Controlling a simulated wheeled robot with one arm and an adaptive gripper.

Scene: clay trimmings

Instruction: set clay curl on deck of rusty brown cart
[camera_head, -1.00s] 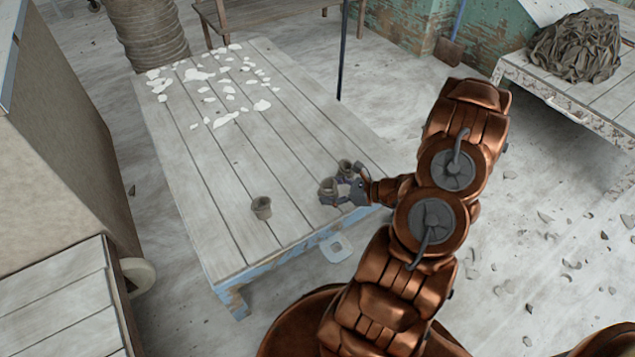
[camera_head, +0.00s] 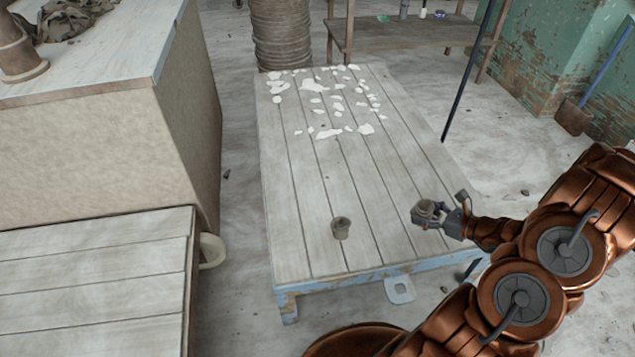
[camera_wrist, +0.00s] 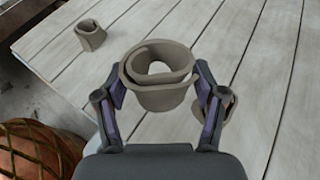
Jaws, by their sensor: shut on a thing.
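My gripper (camera_head: 432,212) is shut on a grey-brown clay curl (camera_wrist: 158,85), a rolled strip with an open top, held between the two fingers above the pale plank table. A second curl (camera_head: 341,228) stands on the table to the left of my gripper; it also shows in the wrist view (camera_wrist: 90,37). Another clay piece (camera_wrist: 232,112) is partly hidden behind the right finger. A low plank deck with a dark brown edge (camera_head: 95,280) at the lower left looks like the rusty brown cart; nothing lies on its visible part.
The blue-edged plank table (camera_head: 300,210) has several white scraps (camera_head: 330,105) at its far end. A tall beige block (camera_head: 150,150) stands behind the brown-edged deck. A pale wheel (camera_head: 212,251) juts out beside the deck. A thin dark pole (camera_head: 470,75) rises behind the table.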

